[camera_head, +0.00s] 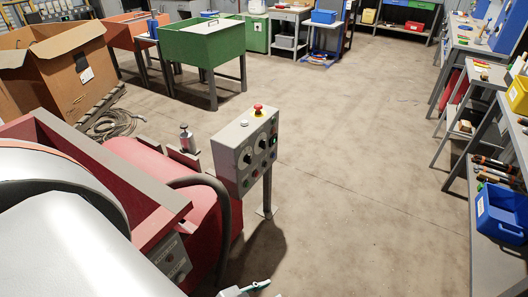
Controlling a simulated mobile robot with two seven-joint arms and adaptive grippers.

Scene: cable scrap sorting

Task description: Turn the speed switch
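A grey control box (240,150) stands on a post near the middle of the view, beside a red machine (130,165). Its front face carries several dark knobs and buttons; a dark knob with a pale plate (247,158) is at the left of the face. A green button and small red parts show at the right. The labels are too small to read, so I cannot tell which one is the speed switch. A red mushroom button (258,109) on a yellow base sits on top, next to a pale button (244,123).
A large silver curved surface fills the lower left. A dark hose (222,215) bends down beside the machine. A cardboard box (65,80), a green bin (208,45) and coiled cable (112,124) lie behind. Benches with a blue bin (500,222) line the right. Open floor lies between.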

